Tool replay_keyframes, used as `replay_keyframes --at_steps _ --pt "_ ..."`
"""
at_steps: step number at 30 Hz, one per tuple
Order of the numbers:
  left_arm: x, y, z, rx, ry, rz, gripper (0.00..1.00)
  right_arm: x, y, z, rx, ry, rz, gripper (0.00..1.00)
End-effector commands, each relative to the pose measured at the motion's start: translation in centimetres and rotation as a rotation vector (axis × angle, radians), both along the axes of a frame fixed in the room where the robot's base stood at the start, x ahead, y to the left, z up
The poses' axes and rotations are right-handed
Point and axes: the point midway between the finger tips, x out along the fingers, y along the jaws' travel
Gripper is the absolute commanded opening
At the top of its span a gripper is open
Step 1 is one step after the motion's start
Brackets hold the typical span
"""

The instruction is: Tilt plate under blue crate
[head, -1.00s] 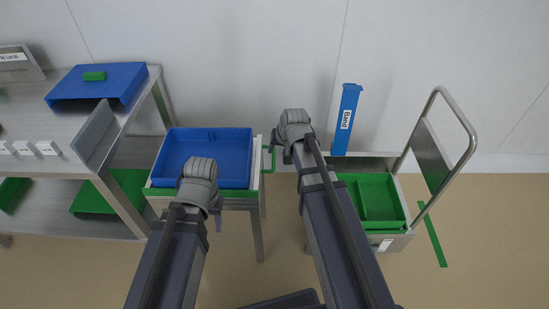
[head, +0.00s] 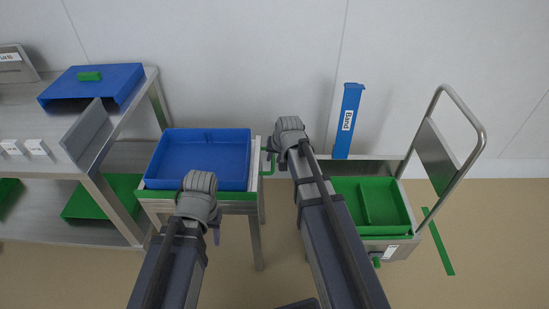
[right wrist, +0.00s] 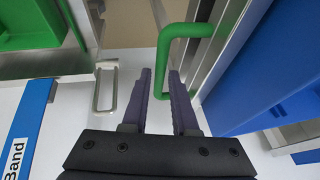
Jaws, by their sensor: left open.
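The blue crate (head: 205,160) sits level on a stand to the left of centre in the head view. A green plate edge (head: 228,195) shows under it. A green bent handle (head: 268,163) sticks out at the stand's right side; it also shows in the right wrist view (right wrist: 165,60). My right gripper (right wrist: 160,72) has its two purple fingers apart, with the handle's upright part in line with the gap between them. I cannot tell whether they touch it. My left gripper (head: 214,234) is open and empty in front of the stand, partly hidden by its wrist.
A steel shelf (head: 118,118) with a blue tray (head: 95,80) stands at the left. At the right is a cart with a green tray (head: 390,225) and a steel push bar (head: 470,140). A blue box marked Band (head: 348,115) stands by the wall.

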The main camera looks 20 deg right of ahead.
Motion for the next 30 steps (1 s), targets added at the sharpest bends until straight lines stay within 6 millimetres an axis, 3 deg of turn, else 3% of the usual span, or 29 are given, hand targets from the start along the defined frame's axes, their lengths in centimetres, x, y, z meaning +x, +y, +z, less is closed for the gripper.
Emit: replay_keyframes --at_steps 7,30 --pt "0.0 0.0 -0.01 0.0 0.0 0.0 0.5 -0.01 0.0 0.0 0.0 0.0 0.0 0.0" --pt "0.0 0.0 -0.01 0.0 0.0 0.0 0.5 -0.01 -0.01 -0.02 0.0 0.0 0.0 0.0"
